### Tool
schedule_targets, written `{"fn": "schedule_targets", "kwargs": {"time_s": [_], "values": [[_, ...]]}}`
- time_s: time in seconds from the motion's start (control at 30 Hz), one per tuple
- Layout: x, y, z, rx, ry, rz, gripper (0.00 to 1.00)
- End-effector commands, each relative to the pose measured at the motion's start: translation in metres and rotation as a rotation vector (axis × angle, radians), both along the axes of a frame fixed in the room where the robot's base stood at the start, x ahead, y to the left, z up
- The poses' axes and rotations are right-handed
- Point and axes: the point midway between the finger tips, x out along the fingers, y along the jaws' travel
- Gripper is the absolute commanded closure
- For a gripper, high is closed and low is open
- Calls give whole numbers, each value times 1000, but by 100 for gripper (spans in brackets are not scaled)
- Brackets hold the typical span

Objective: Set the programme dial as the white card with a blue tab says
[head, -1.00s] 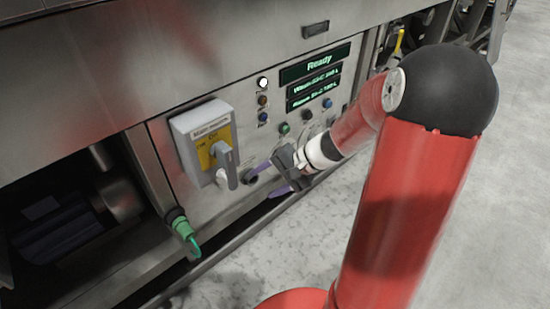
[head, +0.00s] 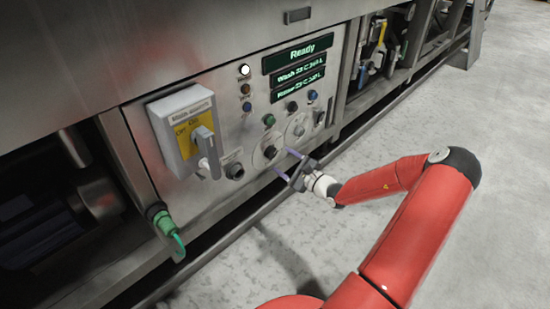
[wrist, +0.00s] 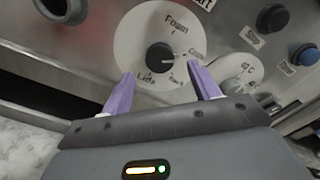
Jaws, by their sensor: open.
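The programme dial, a round pale plate with a black knob (wrist: 161,56), faces my gripper in the wrist view. "Foam" shows at its top and "Lids" at lower left; the right-hand words are hard to read. I cannot tell where the knob points. In the head view the dial (head: 269,152) is on the panel, just beyond my fingers. My gripper (wrist: 161,72) is open, its purple fingers either side of the knob's lower side, seemingly short of it. The gripper also shows in the head view (head: 281,161). I cannot make out the white card with a blue tab.
A second dial (wrist: 238,72) is close to the right finger. A grey switch box (head: 180,128) with a large handle stands out left of the dials. A display (head: 297,53) reads "Ready". Open grey floor (head: 450,120) lies to the right.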

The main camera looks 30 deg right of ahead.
Motion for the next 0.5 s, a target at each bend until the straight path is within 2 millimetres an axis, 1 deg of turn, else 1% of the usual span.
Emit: {"fn": "schedule_targets", "kwargs": {"time_s": [0.03, 0.2, 0.33, 0.5], "values": [[9, 3, -1, 0, -2, 1, 39], [31, 12, -2, -1, 0, 1, 39], [41, 15, 0, -2, -1, 2, 39], [44, 17, 0, -1, 1, 2, 39]]}}
